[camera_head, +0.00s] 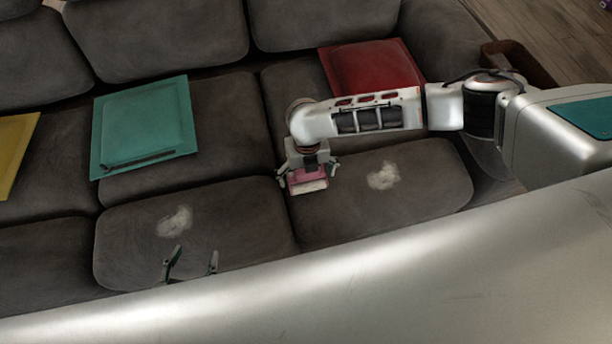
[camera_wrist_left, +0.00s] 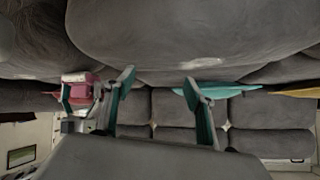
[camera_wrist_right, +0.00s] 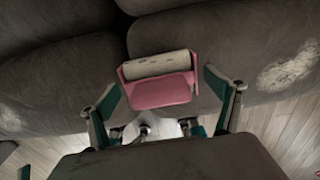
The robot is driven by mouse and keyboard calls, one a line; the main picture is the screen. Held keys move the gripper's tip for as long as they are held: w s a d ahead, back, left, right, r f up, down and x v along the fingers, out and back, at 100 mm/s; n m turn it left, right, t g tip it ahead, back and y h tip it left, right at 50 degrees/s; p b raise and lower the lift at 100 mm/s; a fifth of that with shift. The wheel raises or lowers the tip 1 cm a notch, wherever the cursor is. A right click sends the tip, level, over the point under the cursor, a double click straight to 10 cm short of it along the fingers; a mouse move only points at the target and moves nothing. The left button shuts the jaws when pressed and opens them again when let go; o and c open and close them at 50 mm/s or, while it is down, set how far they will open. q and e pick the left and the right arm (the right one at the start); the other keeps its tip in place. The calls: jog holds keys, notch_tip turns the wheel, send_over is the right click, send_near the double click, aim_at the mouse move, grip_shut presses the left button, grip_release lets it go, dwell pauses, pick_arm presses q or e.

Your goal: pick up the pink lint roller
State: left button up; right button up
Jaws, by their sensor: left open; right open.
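My left gripper (camera_head: 191,257) is open and empty by the front-left cushion. The left wrist view shows the lint roller (camera_wrist_left: 77,80) at its left.
The grey sofa carries a teal cushion (camera_head: 146,122), a red cushion (camera_head: 372,66) and a yellow cushion (camera_head: 14,145). Pale lint patches lie on the front cushions, one at left (camera_head: 175,222) and one at right (camera_head: 383,176). Wooden floor (camera_head: 560,35) shows beyond the sofa's right arm.

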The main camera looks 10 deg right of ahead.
pick_arm(q)
jog(key=shift+w+r, duration=0.15)
jog(key=shift+w, duration=0.1)
pick_arm(e)
jog(key=shift+f, duration=0.7)
pick_arm(q)
jog(key=shift+w+d+r, duration=0.15)
jog(key=shift+w+r, duration=0.25)
jog(key=shift+r, duration=0.05)
pick_arm(e)
jog(key=shift+r, duration=0.1)
pick_arm(q)
jog(key=shift+w, duration=0.1)
pick_arm(e)
jog(key=c, duration=1.1)
pick_arm(q)
jog(key=shift+f, duration=0.1)
jog(key=shift+s, duration=0.2)
